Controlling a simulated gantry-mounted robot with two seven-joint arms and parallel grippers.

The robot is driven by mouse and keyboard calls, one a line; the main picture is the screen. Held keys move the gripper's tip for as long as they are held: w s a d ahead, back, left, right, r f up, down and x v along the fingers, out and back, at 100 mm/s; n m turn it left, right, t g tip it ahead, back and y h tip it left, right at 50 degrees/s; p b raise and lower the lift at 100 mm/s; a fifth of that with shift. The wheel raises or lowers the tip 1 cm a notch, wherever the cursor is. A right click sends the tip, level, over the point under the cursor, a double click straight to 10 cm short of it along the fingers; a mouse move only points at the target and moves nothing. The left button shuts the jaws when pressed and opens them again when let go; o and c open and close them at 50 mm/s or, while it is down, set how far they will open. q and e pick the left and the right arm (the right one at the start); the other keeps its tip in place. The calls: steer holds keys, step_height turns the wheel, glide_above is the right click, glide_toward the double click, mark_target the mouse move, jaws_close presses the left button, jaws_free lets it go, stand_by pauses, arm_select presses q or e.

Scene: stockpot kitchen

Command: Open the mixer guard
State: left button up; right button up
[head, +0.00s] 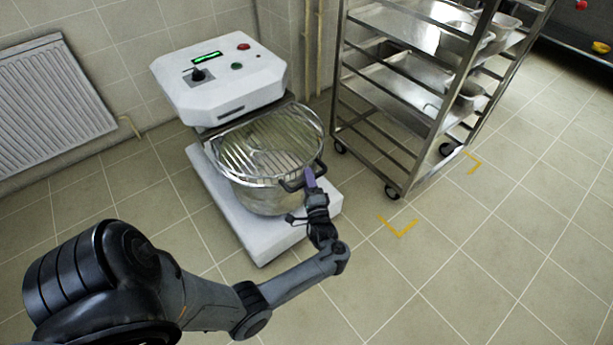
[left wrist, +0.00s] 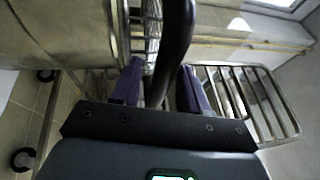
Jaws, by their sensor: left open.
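The mixer is a white machine (head: 222,85) with a control panel, and a steel bowl (head: 262,200) stands on its base. The wire guard (head: 262,140) lies lowered over the bowl's top. A dark handle (head: 290,185) sticks out from the guard's front right edge. My left gripper (head: 311,177), with purple fingers, is at this handle. In the left wrist view the dark handle bar (left wrist: 177,45) passes between the two open fingers (left wrist: 160,88); I cannot tell whether either finger touches it. My right gripper is not in view.
A steel tray rack (head: 405,115) on wheels stands close to the right of the mixer, with pans on its shelves. A radiator (head: 50,100) is on the left wall. The tiled floor (head: 480,270) to the right and in front is clear.

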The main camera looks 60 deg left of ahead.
arm_select(q)
steer(key=shift+d, duration=0.25)
steer(key=shift+c, duration=0.9)
jaws_close()
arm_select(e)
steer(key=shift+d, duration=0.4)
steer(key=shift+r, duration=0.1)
